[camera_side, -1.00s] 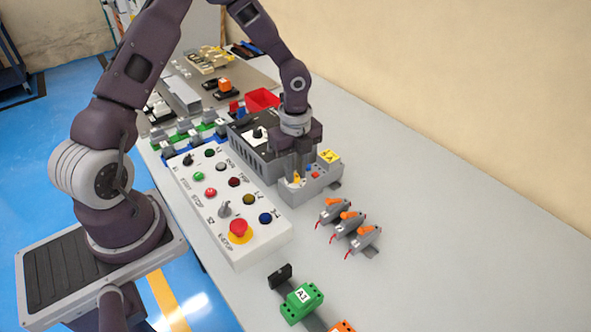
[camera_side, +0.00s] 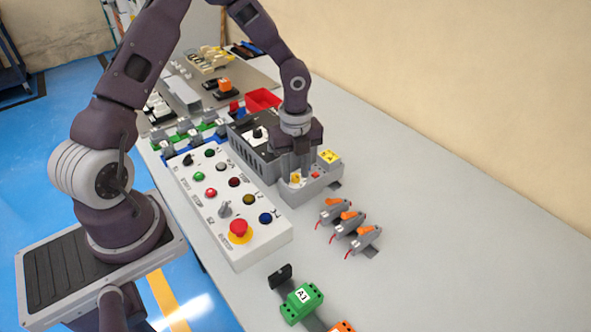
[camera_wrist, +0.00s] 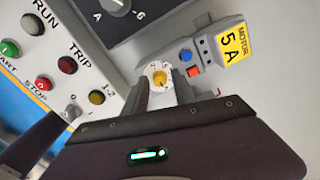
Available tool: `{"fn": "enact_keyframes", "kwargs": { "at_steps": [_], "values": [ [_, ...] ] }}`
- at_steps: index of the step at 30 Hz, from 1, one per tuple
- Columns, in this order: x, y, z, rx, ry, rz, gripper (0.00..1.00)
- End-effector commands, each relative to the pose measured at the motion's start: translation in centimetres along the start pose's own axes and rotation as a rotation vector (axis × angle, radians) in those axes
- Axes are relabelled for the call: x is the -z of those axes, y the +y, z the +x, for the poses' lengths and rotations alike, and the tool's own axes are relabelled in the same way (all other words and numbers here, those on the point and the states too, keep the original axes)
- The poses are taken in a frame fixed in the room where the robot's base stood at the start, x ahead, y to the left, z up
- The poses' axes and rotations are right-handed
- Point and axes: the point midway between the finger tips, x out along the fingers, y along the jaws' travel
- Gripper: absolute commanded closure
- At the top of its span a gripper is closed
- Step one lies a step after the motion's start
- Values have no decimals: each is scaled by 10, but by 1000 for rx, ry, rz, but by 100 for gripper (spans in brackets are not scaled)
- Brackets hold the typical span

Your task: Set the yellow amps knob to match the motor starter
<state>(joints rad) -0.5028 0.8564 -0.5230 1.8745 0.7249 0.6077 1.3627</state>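The motor starter (camera_side: 318,188) is a grey box with a yellow label reading "MOTOR 5 A" (camera_wrist: 232,42). The label also shows in the side view (camera_side: 329,157). Its yellow amps knob (camera_wrist: 159,78) sits on a white dial with small markings too small to read. The knob also shows in the side view (camera_side: 295,178). My gripper (camera_wrist: 160,88) points down over the knob, one finger on each side. The fingers are apart, with dial face visible between them and no clear contact with the knob. The knob's exact pointer direction is hard to tell.
A blue button (camera_wrist: 185,55) and a red button (camera_wrist: 194,71) are beside the knob. A dark unit with a rotary switch (camera_wrist: 117,8) stands close by. The white control panel (camera_side: 262,240) is in front. Several grey-orange connectors (camera_side: 348,224) lie to the right.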

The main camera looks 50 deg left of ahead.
Motion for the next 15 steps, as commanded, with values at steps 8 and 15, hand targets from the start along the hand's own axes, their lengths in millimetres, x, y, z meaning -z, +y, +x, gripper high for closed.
{"fn": "enact_keyframes", "kwargs": {
  "at_steps": [8,15],
  "values": [
    [1,0,0,-1,1,-1,60],
    [-1,0,-33,3,-2,-3,60]
  ]
}}
